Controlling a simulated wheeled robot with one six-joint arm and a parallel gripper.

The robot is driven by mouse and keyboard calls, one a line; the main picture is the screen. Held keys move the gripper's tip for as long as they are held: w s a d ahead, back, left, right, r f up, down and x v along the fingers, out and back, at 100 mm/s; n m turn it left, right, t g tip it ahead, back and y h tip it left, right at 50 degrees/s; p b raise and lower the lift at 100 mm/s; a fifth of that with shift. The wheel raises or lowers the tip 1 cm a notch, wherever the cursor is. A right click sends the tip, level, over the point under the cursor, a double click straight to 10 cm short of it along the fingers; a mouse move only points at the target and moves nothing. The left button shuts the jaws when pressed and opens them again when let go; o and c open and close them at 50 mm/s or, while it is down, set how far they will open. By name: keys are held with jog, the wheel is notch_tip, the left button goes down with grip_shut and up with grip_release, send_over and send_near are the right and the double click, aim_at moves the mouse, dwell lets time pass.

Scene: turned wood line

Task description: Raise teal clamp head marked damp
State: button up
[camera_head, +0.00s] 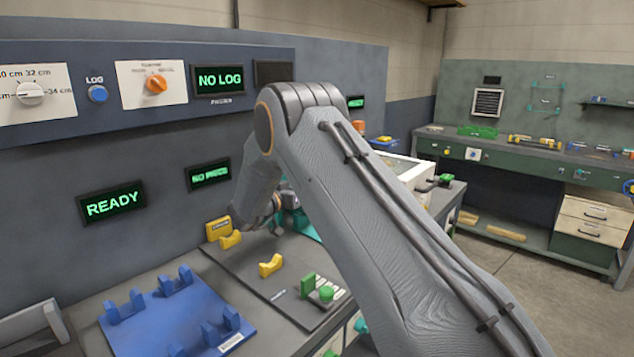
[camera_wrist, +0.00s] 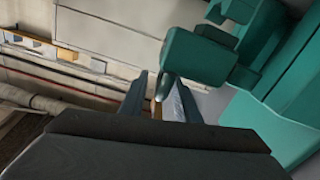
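The teal clamp (camera_head: 304,226) stands on the dark bench plate in the head view, mostly hidden behind my arm. In the wrist view its teal head (camera_wrist: 195,58) fills the upper right, with a larger teal body (camera_wrist: 285,110) beside it. My gripper (camera_wrist: 160,88) shows in the wrist view with its two fingers apart. A narrow teal end reaches down to the gap between the fingertips; I cannot tell whether they touch it. No mark "damp" can be read.
Yellow rests (camera_head: 270,265) and a green block (camera_head: 308,284) stand on the dark plate (camera_head: 245,272). A blue cradle fixture (camera_head: 170,322) lies at front left. The wall panel screens read "READY" (camera_head: 111,204) and "NO LOG" (camera_head: 219,80). A green workbench (camera_head: 520,160) stands at the back right.

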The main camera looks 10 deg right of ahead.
jog(key=x, duration=0.3)
jog(key=shift+p, duration=0.35)
grip_shut()
jog(key=shift+d, duration=0.1)
